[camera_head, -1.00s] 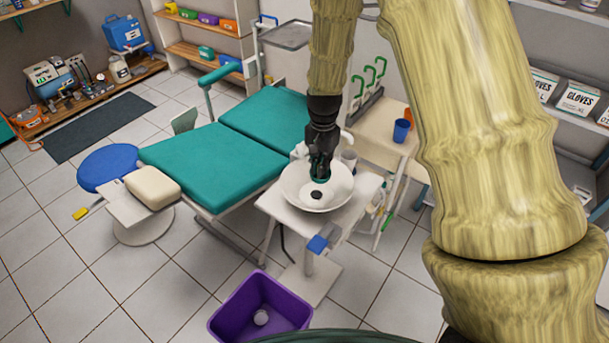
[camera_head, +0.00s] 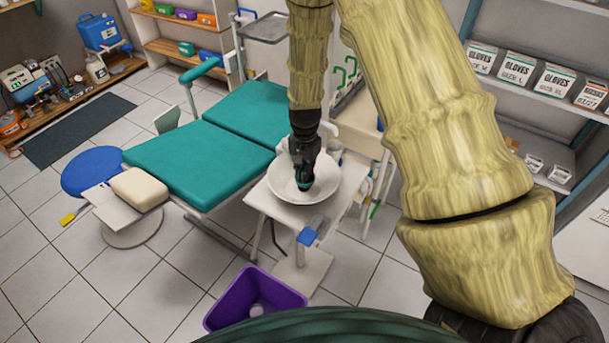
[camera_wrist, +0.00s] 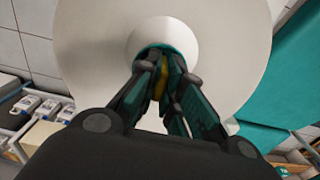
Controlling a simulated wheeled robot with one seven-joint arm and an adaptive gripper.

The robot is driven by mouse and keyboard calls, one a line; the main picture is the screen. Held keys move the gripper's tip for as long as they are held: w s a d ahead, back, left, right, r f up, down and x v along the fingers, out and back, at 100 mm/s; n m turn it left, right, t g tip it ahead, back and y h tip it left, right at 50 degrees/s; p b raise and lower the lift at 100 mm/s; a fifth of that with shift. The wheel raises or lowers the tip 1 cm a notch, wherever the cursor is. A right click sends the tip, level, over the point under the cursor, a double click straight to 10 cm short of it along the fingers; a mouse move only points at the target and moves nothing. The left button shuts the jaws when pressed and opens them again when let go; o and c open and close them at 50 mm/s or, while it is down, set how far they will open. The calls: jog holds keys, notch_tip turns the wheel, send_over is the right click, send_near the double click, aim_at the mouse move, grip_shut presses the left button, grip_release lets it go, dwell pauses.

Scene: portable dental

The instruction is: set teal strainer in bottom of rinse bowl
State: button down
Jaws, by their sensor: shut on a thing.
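The white rinse bowl (camera_head: 324,190) stands on a small light stand beside the dental chair. My gripper (camera_head: 304,182) points down inside the bowl, over its middle. The bowl's wide white wall (camera_wrist: 90,45) and round inner bottom (camera_wrist: 140,35) also show in the wrist view. My gripper (camera_wrist: 163,75) is shut on the teal strainer (camera_wrist: 152,48), whose curved rim shows between and beyond the fingers. The strainer is at or just above the bowl's bottom; I cannot tell if it touches. The fingers hide most of it, and the drain is hidden.
The teal dental chair (camera_head: 200,160) is left of the bowl. A blue-ended piece (camera_head: 307,237) sticks out at the stand's front. A purple bin (camera_head: 232,298) is on the floor below. A white cart (camera_head: 362,130) stands behind right.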

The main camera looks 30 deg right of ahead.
jog(key=f, duration=0.3)
jog(key=shift+w, duration=0.3)
jog(key=shift+s+r, duration=0.15)
jog(key=c, duration=1.6)
grip_release()
jog(key=shift+f, duration=0.2)
jog(key=shift+o, duration=0.2)
jog(key=shift+r, duration=0.15)
jog(key=shift+r+b, duration=0.9)
jog(key=shift+r, duration=5.1)
